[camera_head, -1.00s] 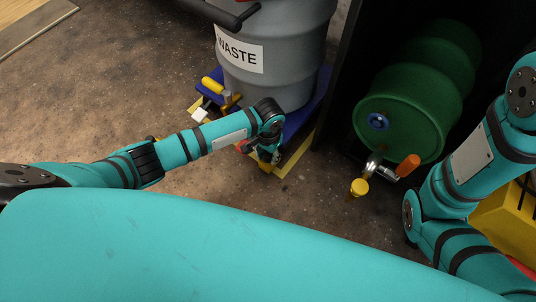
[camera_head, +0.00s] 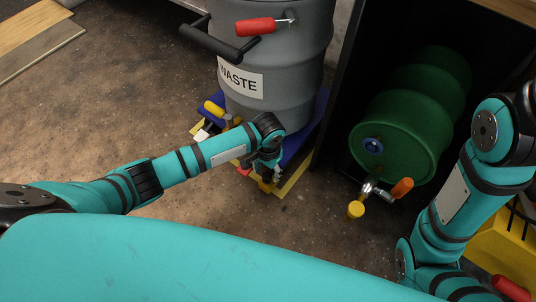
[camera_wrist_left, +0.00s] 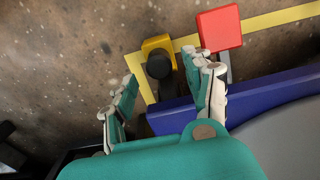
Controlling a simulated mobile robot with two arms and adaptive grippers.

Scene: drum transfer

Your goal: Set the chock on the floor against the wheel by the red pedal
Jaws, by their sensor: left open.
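The chock (camera_wrist_left: 157,43) looks like a yellow block with a black rounded knob on top. It sits low by the corner of the blue dolly (camera_wrist_left: 265,98). In the head view the yellow chock (camera_head: 266,186) shows only partly, below my left gripper (camera_head: 268,168). In the left wrist view my left gripper (camera_wrist_left: 165,72) is open, its fingers to either side of the knob. The red pedal (camera_wrist_left: 220,28) is just right of the chock in that view. It also shows in the head view (camera_head: 243,170). The wheel is hidden; I cannot tell whether the chock touches it.
A grey waste drum (camera_head: 285,75) stands on the dolly. Yellow tape (camera_head: 293,180) marks the floor around it. A green drum (camera_head: 400,135) with a tap (camera_head: 370,188) lies in a dark rack at right. A yellow container (camera_head: 500,240) is at far right.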

